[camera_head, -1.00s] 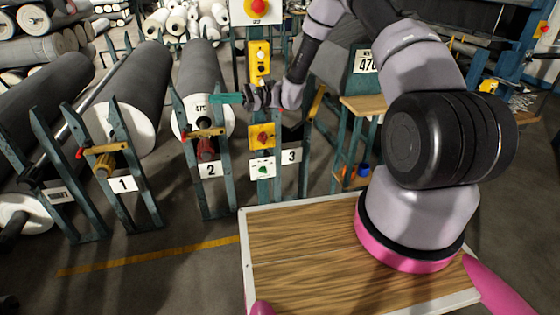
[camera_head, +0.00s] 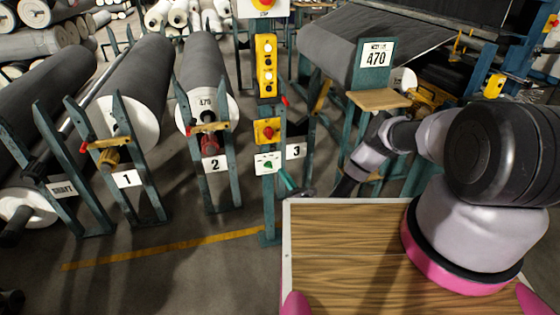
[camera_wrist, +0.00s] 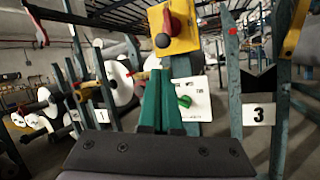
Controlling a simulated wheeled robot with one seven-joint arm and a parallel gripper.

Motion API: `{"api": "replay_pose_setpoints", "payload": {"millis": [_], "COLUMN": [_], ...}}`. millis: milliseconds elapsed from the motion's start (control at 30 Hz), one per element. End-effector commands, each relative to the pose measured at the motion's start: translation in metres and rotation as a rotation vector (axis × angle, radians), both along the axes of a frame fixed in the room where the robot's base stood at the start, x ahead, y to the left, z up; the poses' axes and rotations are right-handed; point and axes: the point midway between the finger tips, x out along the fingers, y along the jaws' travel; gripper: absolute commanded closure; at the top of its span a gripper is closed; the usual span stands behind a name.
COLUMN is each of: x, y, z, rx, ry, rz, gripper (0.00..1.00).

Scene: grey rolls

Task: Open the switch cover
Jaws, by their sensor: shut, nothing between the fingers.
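A white switch panel (camera_head: 268,162) with a green knob is on the teal post, below a yellow switch box (camera_head: 267,131) with a red knob. In the wrist view the white panel (camera_wrist: 190,100) is right behind my fingers, and the yellow box (camera_wrist: 174,28) is above them. I cannot tell which part is the cover. My gripper (camera_head: 283,174) has green fingers, shut with nothing between them. Its tips are close to the white panel's lower right side; contact cannot be told. In the wrist view the fingers (camera_wrist: 160,78) hide the panel's left part.
A yellow button box (camera_head: 265,65) is higher on the post. A number 3 sign (camera_head: 295,150) and a teal upright are just right of the panel. Rolls on stands marked 1 and 2 are at left. My wooden-topped base (camera_head: 350,250) is in front.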

Motion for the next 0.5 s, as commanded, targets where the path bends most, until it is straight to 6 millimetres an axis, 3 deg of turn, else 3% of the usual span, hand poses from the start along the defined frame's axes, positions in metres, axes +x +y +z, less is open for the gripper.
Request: {"api": "replay_pose_setpoints", "payload": {"millis": [500], "x": [0.063], "y": [0.045], "z": [0.03], "rx": [0.0], "ry": [-0.006], "rz": [0.005], "gripper": [1.0]}}
